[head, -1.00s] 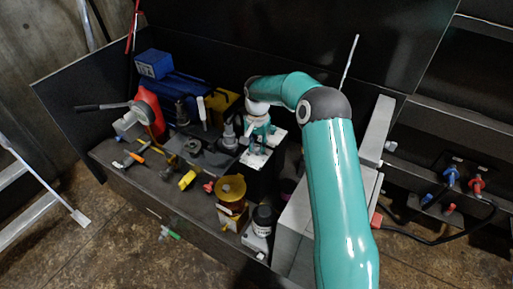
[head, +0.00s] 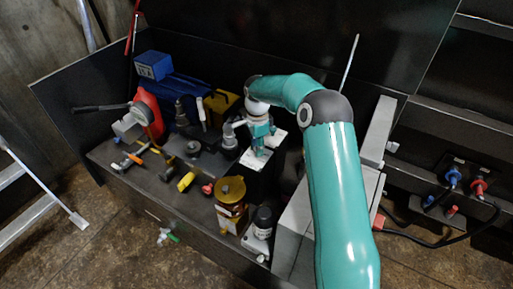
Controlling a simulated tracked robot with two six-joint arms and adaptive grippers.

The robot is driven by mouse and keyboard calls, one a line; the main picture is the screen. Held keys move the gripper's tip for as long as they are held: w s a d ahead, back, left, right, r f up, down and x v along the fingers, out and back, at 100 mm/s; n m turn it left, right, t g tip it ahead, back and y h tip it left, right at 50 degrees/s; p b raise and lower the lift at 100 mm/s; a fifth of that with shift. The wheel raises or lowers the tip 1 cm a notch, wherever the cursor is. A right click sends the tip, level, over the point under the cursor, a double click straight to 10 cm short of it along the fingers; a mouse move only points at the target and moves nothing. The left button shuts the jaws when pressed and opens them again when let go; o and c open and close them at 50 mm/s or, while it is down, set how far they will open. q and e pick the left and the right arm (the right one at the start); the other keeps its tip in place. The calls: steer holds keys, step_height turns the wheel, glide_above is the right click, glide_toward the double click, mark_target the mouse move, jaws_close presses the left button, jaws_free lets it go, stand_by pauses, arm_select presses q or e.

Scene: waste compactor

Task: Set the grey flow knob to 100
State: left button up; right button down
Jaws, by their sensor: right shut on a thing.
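My right gripper (head: 261,146) points down at a dark box with a white top plate (head: 247,164), right of the bench's middle. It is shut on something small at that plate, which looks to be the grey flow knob. The fingers hide most of the knob, and its scale and setting cannot be read. My left gripper is not in view.
A grey fitting (head: 229,142) stands close left of the gripper. A brass-coloured cylinder (head: 231,190) and a dark bottle (head: 263,219) stand in front. A red part with a lever (head: 149,113) and blue case (head: 154,65) are at left.

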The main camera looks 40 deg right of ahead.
steer(key=shift+s+f, duration=0.1)
stand_by(0.5)
steer(key=c, duration=0.9)
jaws_free()
steer(key=shift+r, duration=0.4)
step_height(320, 180, up, 11)
steer(key=shift+r, duration=0.1)
